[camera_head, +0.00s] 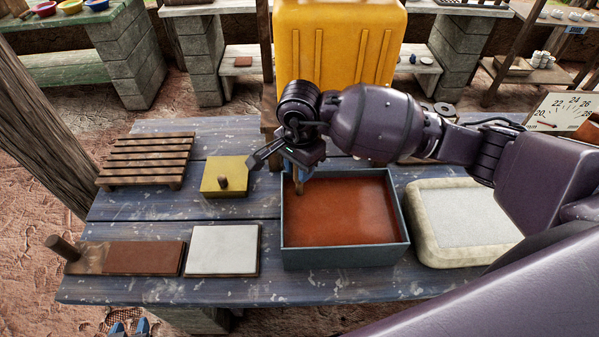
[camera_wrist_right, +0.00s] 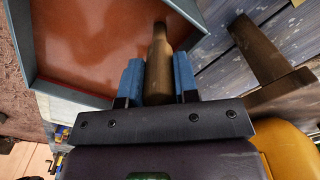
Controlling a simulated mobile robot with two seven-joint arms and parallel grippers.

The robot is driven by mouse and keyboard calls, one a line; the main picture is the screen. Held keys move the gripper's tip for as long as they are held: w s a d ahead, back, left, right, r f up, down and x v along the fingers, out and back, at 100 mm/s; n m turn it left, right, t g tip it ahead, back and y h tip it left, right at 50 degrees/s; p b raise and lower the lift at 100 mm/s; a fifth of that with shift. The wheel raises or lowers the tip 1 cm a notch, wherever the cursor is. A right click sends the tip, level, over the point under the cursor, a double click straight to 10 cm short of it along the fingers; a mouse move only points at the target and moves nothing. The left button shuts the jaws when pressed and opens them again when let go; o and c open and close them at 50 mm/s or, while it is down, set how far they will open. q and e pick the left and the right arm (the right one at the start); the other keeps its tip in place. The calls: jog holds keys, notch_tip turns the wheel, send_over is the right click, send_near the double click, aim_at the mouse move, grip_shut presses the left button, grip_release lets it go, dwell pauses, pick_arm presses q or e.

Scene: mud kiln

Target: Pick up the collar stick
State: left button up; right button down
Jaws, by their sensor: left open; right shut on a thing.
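The collar stick, a short brown wooden rod, is held between the blue fingers of my right gripper (camera_wrist_right: 158,85). The stick (camera_wrist_right: 158,55) shows clearly in the right wrist view, its far end pointing over the red-brown filled tray (camera_head: 283,225). In the head view my right gripper (camera_head: 297,168) is above the tray's back left part, and only a little of the stick shows below it. Whether the stick touches the tray or its contents I cannot tell. My left gripper (camera_head: 128,327) shows only its blue fingers at the bottom left edge; it is open, below the table's front edge.
The blue plank table (camera_head: 160,206) also holds a slatted wooden rack (camera_head: 148,158), a yellow block with a peg (camera_head: 222,178), a brown board (camera_head: 143,258), a white board (camera_head: 222,249) and a pale rounded slab (camera_head: 465,222). A yellow container (camera_head: 340,45) stands behind.

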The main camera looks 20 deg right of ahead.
notch_tip(320, 180, up, 18)
jog(key=shift+r+b, duration=0.25)
jog(key=shift+b, duration=0.1)
jog(key=c, duration=1.5)
grip_release()
jog(key=shift+c, duration=1)
notch_tip(320, 180, up, 13)
jog(key=p, duration=0.5)
